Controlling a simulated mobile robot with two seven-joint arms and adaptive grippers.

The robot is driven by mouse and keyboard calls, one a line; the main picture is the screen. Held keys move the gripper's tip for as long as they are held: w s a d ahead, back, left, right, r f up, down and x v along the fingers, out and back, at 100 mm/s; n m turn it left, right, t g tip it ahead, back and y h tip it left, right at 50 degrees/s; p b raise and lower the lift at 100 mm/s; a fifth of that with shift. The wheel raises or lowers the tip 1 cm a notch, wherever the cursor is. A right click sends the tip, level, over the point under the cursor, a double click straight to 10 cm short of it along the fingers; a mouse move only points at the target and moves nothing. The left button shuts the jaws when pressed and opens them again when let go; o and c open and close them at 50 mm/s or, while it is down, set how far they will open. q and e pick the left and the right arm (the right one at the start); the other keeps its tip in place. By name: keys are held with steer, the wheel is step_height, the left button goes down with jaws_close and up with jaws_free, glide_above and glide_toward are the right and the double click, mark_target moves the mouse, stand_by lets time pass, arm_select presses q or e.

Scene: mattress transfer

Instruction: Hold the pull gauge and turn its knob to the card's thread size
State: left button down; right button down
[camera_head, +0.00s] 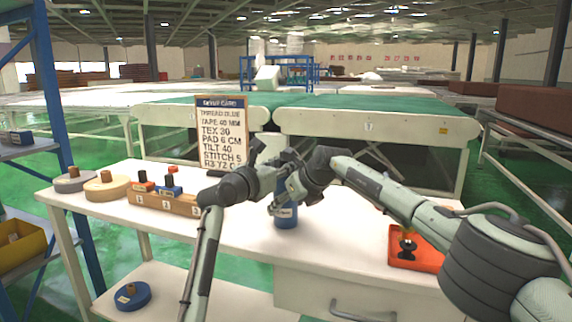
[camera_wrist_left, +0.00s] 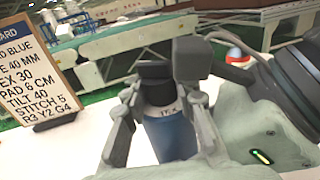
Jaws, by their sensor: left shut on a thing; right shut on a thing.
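The pull gauge is a blue cylinder (camera_head: 286,217) standing upright on the white table. In the left wrist view the blue body (camera_wrist_left: 170,136) has a pale marked band below a dark knob (camera_wrist_left: 157,90). My left gripper (camera_wrist_left: 163,108) is shut on the gauge, with a finger on each side. My right gripper (camera_head: 291,182) comes from above and is shut at the knob; its dark fingers (camera_wrist_left: 184,60) partly hide the knob. The scale reading is too small to tell. The order card (camera_head: 222,131) stands behind to the left and reads TEX 30.
A wooden block (camera_head: 163,201) with several coloured pieces and two round spools (camera_head: 107,187) are at the table's left. A red-orange tray (camera_head: 401,259) with a dark item is at the right. A blue spool (camera_head: 124,296) lies on the lower shelf. Green-topped conveyors (camera_head: 378,122) stand behind.

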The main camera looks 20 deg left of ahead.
arm_select(q)
steer(key=shift+y, duration=0.3)
steer(key=c, duration=1.2)
jaws_free()
